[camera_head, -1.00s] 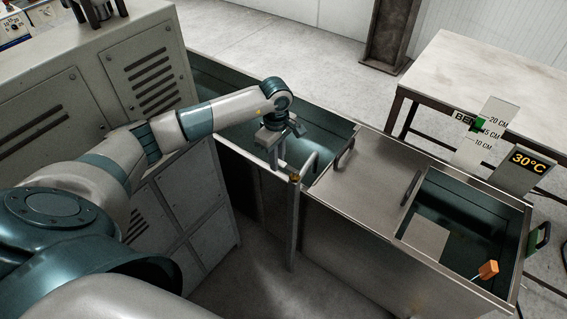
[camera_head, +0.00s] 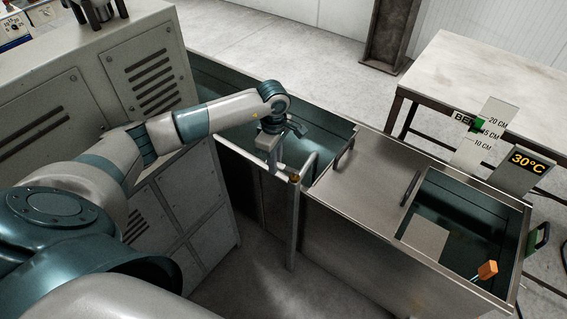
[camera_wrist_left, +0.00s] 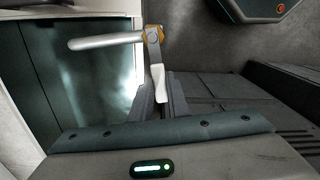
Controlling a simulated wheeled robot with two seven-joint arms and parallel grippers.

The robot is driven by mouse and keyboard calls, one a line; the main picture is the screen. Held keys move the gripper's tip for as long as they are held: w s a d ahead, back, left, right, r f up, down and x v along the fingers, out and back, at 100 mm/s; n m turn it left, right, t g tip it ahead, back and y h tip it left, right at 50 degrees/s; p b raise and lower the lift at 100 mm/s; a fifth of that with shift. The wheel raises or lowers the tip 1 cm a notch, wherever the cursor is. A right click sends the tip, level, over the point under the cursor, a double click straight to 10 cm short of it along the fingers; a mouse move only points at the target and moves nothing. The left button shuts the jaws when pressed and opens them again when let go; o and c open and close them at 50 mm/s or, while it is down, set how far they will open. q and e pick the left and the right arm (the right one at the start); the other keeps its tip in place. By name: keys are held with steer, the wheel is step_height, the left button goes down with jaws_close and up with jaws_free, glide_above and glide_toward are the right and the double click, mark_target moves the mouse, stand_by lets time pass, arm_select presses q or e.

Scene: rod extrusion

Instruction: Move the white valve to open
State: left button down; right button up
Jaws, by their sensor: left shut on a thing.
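The white valve handle (camera_wrist_left: 158,84) sticks out below a yellow-ringed pipe joint (camera_wrist_left: 153,35) in the left wrist view. My left gripper (camera_wrist_left: 162,100) is shut on the free end of this handle. In the head view, my left gripper (camera_head: 268,158) points down at the top of the upright pipe (camera_head: 293,225). The handle is small there and partly hidden by the gripper. A grey spout (camera_wrist_left: 105,40) runs left from the joint in the wrist view. My right gripper is not in view.
The spout is over a long dark water trough (camera_head: 325,140). A metal lid with handles (camera_head: 370,180) covers its middle. An orange-handled item (camera_head: 487,270) is at the open right end, near a 30°C sign (camera_head: 528,162). A grey cabinet (camera_head: 130,75) stands close on the left.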

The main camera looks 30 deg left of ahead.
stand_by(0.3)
arm_select(q)
steer(key=shift+s+d+n, duration=0.1)
steer(key=shift+s+n, duration=0.45)
steer(key=shift+n, duration=0.45)
steer(key=shift+s, duration=0.1)
steer(key=shift+s+d+n+p, duration=0.2)
steer(key=shift+s+n+p, duration=0.25)
steer(key=shift+n, duration=0.55)
steer(key=shift+s+d+n, duration=0.3)
steer(key=shift+s+n, duration=0.2)
steer(key=shift+n, duration=0.5)
